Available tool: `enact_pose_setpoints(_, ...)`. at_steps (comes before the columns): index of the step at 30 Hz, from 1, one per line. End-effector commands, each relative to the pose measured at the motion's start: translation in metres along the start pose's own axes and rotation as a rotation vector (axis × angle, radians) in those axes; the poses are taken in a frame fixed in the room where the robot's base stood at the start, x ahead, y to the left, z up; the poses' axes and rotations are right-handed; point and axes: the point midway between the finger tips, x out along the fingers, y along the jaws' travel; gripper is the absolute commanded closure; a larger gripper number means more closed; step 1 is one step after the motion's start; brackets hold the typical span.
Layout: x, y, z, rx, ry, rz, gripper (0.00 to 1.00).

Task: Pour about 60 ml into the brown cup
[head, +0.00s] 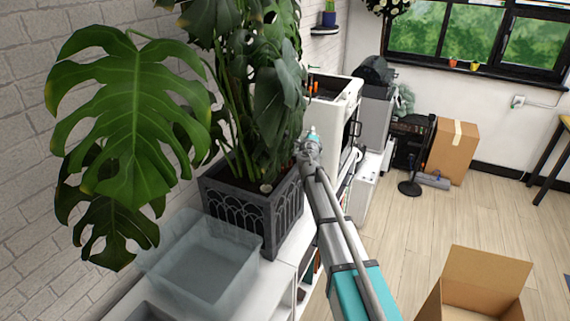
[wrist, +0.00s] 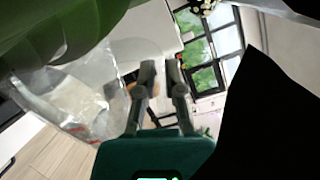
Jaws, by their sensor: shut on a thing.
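My gripper (wrist: 160,72) shows in the wrist view with its two dark fingers a little apart. A clear, see-through vessel with red marks (wrist: 78,95) is just left of the fingers. It looks like a measuring jug, and my gripper is shut on it, though the exact grip is hard to make out. How much liquid it holds cannot be told. In the head view my arm reaches up to the right side of the plant, and the vessel cannot be made out there. I cannot make out a brown cup in either view.
A large leafy plant in a dark planter (head: 247,213) stands close left of my arm. A clear plastic tub (head: 203,278) is in front of it on the white shelf top. A white machine (head: 345,95) is beyond. An open cardboard box (head: 484,282) is on the floor at right.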

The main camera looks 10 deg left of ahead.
Motion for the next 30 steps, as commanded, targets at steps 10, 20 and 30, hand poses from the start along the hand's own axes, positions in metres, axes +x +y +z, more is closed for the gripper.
enact_pose_setpoints(10, 0.000, 0.004, -0.021, 0.213, 0.005, 0.004, 1.00)
enact_pose_setpoints(20, 0.000, 0.004, -0.021, 0.210, 0.004, 0.004, 1.00)
enact_pose_setpoints(30, 0.000, 0.003, -0.025, 0.256, 0.006, 0.006, 1.00)
